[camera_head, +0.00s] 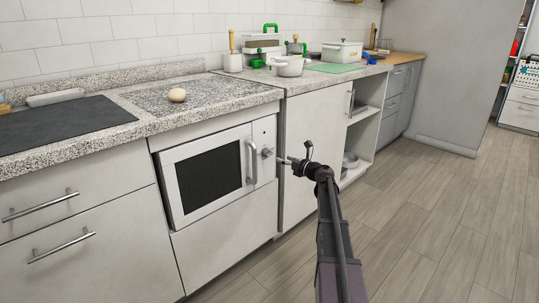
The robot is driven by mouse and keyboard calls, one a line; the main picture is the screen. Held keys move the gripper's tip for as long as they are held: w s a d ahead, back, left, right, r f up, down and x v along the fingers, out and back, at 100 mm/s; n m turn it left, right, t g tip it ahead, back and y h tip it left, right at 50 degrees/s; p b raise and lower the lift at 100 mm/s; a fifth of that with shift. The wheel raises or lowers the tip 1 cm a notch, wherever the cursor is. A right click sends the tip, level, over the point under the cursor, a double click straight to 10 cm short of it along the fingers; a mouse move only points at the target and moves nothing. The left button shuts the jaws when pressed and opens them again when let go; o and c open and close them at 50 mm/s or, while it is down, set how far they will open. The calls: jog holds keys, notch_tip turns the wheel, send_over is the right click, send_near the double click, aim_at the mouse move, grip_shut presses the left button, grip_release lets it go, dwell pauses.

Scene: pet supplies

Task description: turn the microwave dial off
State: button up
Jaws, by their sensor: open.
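The microwave (196,190) is a white built-in unit with a dark window, set under the granite counter. Its door looks closed, with a vertical handle (251,161) on the right side. A grey dial (267,152) sticks out from the panel right of the handle. My gripper (284,161) is open, just right of the dial, with its fingertips pointing left toward it. A small gap seems to separate them; contact is too small to tell. The dial's markings and setting cannot be read.
The counter (245,93) above holds a round tan item (177,95) and, farther right, a white pot (289,66). A cabinet door (312,150) and an open shelf stand behind my arm. The wooden floor (430,220) at right is clear.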

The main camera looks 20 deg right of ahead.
aim_at(271, 153)
jog(key=x, duration=0.8)
jog(key=c, duration=1.1)
